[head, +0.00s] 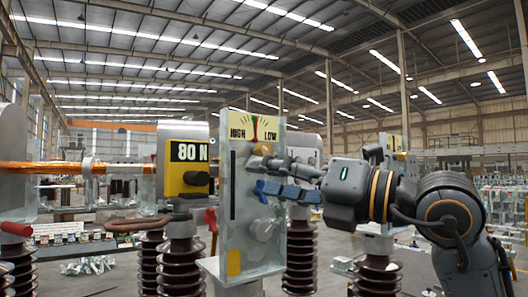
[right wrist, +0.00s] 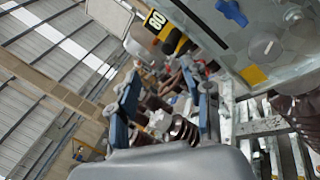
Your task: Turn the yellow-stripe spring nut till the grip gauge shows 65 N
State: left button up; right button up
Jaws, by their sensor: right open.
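The grip gauge (head: 186,165) is a yellow-fronted box that reads 80 N. Right of it stands a pale panel (head: 248,262) with a HIGH/LOW dial (head: 254,127) on top. A yellow stripe (head: 234,262) marks its lower left. A round grey knob (head: 263,230) near this stripe looks like the spring nut; I cannot be sure. It seems to show also in the right wrist view (right wrist: 265,47). A blue knob (head: 264,190) sits above it. My right gripper (head: 285,179) is open in front of the panel's upper part, apart from the grey knob. The left gripper is out of view.
Brown ribbed insulators (head: 300,255) stand behind and beside the panel. An orange-wrapped bar (head: 75,168) runs to the left. A red handle (head: 211,217) juts near the panel's left edge. Metal parts (head: 88,265) lie further back on the left.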

aim_at(268, 151)
jog(key=w+d+r+m+t+h, duration=0.1)
jog(key=d+r+m+t+h, duration=0.35)
jog(key=d+h, duration=0.2)
jog(key=shift+n+g+y, duration=0.25)
jog(key=shift+n+g, duration=0.1)
jog(key=p+x, duration=0.2)
jog(key=x, duration=0.2)
jog(key=p+x, duration=0.2)
jog(key=x, duration=0.2)
jog(key=p+x, duration=0.2)
jog(key=x, duration=0.3)
jog(key=shift+d+r, duration=0.2)
jog(key=shift+r, duration=0.2)
jog(key=shift+w+a+f+p, duration=0.15)
jog(key=shift+w+a+p, duration=0.2)
jog(key=shift+w, duration=0.15)
jog(key=shift+d, duration=0.1)
grip_shut()
